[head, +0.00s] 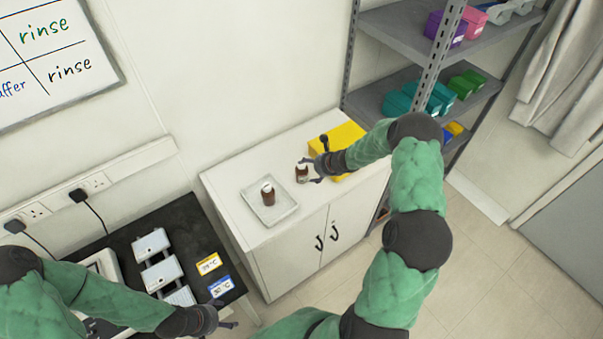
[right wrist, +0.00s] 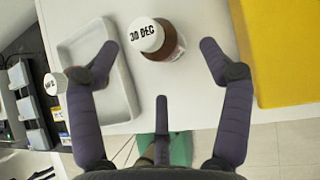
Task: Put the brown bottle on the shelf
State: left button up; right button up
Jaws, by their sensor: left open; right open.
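A brown bottle (head: 302,173) with a white cap stands upright on the white cabinet top, right of a tray. In the right wrist view this bottle (right wrist: 168,45) has "30 DEC" on its cap and sits between the spread fingers of my right gripper (right wrist: 158,50), with gaps on both sides. My right gripper (head: 311,170) is open beside it in the head view. A second brown bottle (head: 267,193) stands in the tray; its white cap (right wrist: 55,84) shows in the wrist view. My left gripper (head: 218,318) is open over the dark bench edge. The grey shelf rack (head: 405,37) stands at the right.
The white tray (head: 284,212) lies left of the nearer bottle. A yellow box (head: 340,138) is close on its right. Rack boards hold purple, teal and green bins (head: 465,84). The black bench (head: 186,222) at lower left carries grey devices and labels.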

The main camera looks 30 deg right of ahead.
aim_at(305, 169)
jog(key=shift+x, duration=2.75)
jog(key=shift+a+r, duration=0.1)
jog(key=shift+a, duration=0.05)
jog(key=c, duration=1.4)
